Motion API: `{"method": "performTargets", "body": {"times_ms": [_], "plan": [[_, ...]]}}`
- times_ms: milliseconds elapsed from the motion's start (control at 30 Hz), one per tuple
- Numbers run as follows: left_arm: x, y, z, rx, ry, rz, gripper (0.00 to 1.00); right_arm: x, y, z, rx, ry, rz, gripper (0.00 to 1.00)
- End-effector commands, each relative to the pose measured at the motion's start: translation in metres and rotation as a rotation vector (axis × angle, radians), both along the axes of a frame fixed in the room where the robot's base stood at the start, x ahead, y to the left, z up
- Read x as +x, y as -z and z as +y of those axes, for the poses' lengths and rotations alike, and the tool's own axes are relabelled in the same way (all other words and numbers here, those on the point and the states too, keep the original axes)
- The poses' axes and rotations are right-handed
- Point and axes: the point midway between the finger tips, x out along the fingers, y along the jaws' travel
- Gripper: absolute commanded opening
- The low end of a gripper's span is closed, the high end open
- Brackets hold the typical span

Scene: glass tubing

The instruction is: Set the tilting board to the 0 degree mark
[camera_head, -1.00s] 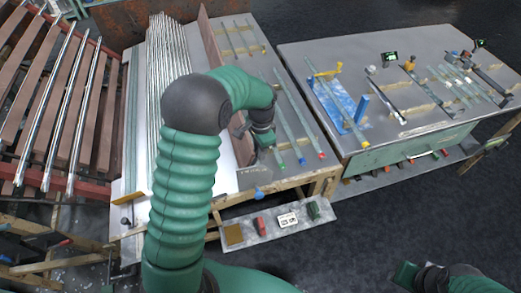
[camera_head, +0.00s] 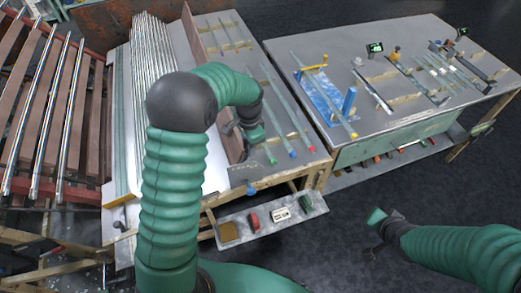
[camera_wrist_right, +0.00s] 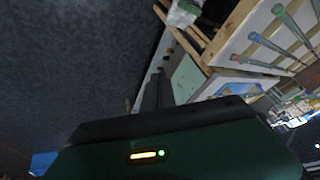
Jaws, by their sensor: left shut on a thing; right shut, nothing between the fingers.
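The tilting board seems to be the long brown board (camera_head: 204,62) standing on edge between the pale surface with the glass tubes and the grey table top. Its near end is partly hidden by my left arm, and I cannot read its angle. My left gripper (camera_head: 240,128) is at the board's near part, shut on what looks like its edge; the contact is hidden. Small dark marks (camera_head: 246,168) show at the table's near corner, too small to read. My right gripper (camera_head: 377,246) is shut and empty over the dark floor, away from the board; its fingers also show in the right wrist view (camera_wrist_right: 157,92).
Long glass tubes (camera_head: 148,55) lie left of the board. Tubes with coloured ends (camera_head: 280,110) lie right of it. A second table (camera_head: 400,40) holds a blue fixture (camera_head: 325,97) and other tools. A low shelf (camera_head: 235,238) hangs at the front. The floor between is clear.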

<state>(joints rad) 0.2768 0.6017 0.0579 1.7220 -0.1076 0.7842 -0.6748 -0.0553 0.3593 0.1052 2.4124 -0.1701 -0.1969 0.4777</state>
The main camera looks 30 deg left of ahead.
Motion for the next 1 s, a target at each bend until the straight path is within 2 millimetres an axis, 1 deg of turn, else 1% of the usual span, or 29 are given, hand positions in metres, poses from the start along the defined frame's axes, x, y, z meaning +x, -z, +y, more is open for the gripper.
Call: {"method": "performTargets", "body": {"times_ms": [33, 67, 100, 167, 200, 267, 300, 400, 500, 600, 667, 767, 1000], "plan": [[0.004, -0.004, 0.005, 0.007, -0.007, -0.015, 0.0, 0.016, 0.013, 0.032, 0.099, 0.011, -0.04, 0.0], [0.004, -0.005, 0.005, 0.007, -0.007, -0.015, 0.0, 0.026, 0.018, 0.052, 0.173, 0.021, -0.067, 0.0], [0.004, -0.005, 0.005, 0.007, -0.007, -0.015, 0.0, 0.035, 0.023, 0.08, 0.283, 0.036, -0.097, 0.0], [0.004, -0.005, 0.005, 0.007, -0.007, -0.016, 0.0, 0.044, 0.028, 0.123, 0.466, 0.061, -0.123, 0.0], [0.004, -0.005, 0.005, 0.007, -0.007, -0.016, 0.0, 0.045, 0.031, 0.151, 0.597, 0.078, -0.123, 0.0], [0.004, -0.005, 0.004, 0.006, -0.007, -0.017, 0.0, 0.042, 0.031, 0.189, 0.801, 0.108, -0.108, 0.0], [0.004, -0.005, 0.004, 0.006, -0.007, -0.017, 0.0, 0.038, 0.029, 0.211, 0.935, 0.128, -0.087, 0.0], [0.004, -0.005, 0.004, 0.007, -0.006, -0.018, 0.0, 0.023, 0.022, 0.25, 1.23, 0.18, -0.015, 0.0], [0.004, -0.005, 0.004, 0.007, -0.006, -0.018, 0.0, 0.011, 0.014, 0.268, 1.435, 0.22, 0.054, 0.0], [0.004, -0.005, 0.004, 0.007, -0.006, -0.018, 0.0, 0.006, 0.01, 0.275, 1.538, 0.239, 0.093, 0.0], [0.004, -0.005, 0.004, 0.007, -0.005, -0.018, 0.0, 0.006, 0.007, 0.279, 1.562, 0.243, 0.101, 0.0], [0.004, -0.005, 0.004, 0.007, -0.005, -0.018, 0.0, 0.013, 0.007, 0.288, 1.566, 0.242, 0.101, 0.0], [0.004, -0.004, 0.003, 0.006, -0.005, -0.018, 0.0, 0.044, 0.006, 0.327, 1.562, 0.241, 0.098, 0.0]]}}
